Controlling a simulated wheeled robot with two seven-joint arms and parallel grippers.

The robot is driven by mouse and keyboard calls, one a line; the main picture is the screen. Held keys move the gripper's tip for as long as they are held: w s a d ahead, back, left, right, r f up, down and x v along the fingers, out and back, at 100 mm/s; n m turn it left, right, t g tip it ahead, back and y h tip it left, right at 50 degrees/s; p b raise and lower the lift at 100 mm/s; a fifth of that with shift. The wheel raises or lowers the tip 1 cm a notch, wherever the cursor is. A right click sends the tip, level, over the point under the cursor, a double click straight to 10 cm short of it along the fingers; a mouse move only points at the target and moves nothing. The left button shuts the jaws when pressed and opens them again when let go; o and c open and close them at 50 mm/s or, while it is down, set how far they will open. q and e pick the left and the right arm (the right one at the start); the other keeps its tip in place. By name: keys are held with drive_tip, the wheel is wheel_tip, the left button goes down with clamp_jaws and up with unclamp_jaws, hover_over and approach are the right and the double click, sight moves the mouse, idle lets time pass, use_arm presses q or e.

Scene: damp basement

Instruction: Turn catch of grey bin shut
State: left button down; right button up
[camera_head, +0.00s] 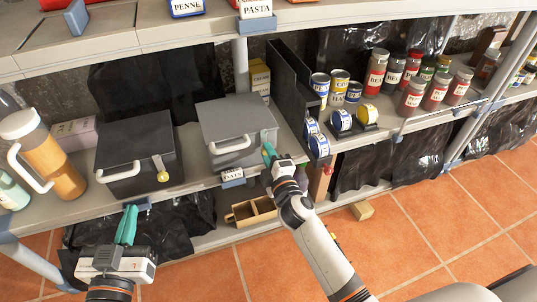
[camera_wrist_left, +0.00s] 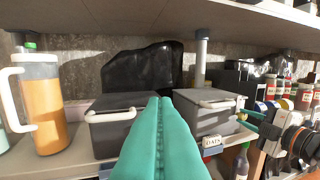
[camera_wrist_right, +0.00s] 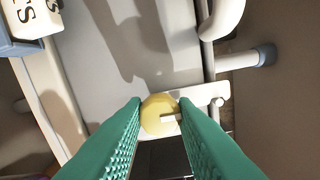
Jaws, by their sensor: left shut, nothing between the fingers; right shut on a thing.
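The grey bin (camera_head: 232,118) stands on the middle shelf, lid down, with a white front handle (camera_head: 230,146). Its catch has a round yellow knob (camera_wrist_right: 159,112) in the right wrist view, with a pale bar (camera_wrist_right: 203,97) running right from it. My right gripper (camera_head: 269,153) is at the right part of the bin's front. In the right wrist view its green fingers (camera_wrist_right: 160,118) are shut on the knob from both sides. In the head view the fingers hide the catch. My left gripper (camera_head: 128,222) is shut and empty, in front of the shelf below the black bin.
A black bin (camera_head: 134,142) with its own yellow-knobbed catch (camera_head: 162,172) stands left of the grey bin. A juice jug (camera_head: 50,158) is farther left. An oats label (camera_head: 232,177) is on the shelf edge. A black divider (camera_head: 287,85) and cans (camera_head: 319,88) stand close on the right.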

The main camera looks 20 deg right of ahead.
idle(0.3)
drive_tip(key=o, duration=1)
drive_tip(key=shift+s, duration=0.1)
use_arm(q)
drive_tip(key=f+g, duration=0.2)
drive_tip(key=f, duration=0.1)
drive_tip(key=s+a+f+g+y+p, duration=0.1)
drive_tip(key=shift+f, duration=0.25)
use_arm(e)
drive_tip(key=s, duration=1.2)
drive_tip(key=shift+d, duration=0.25)
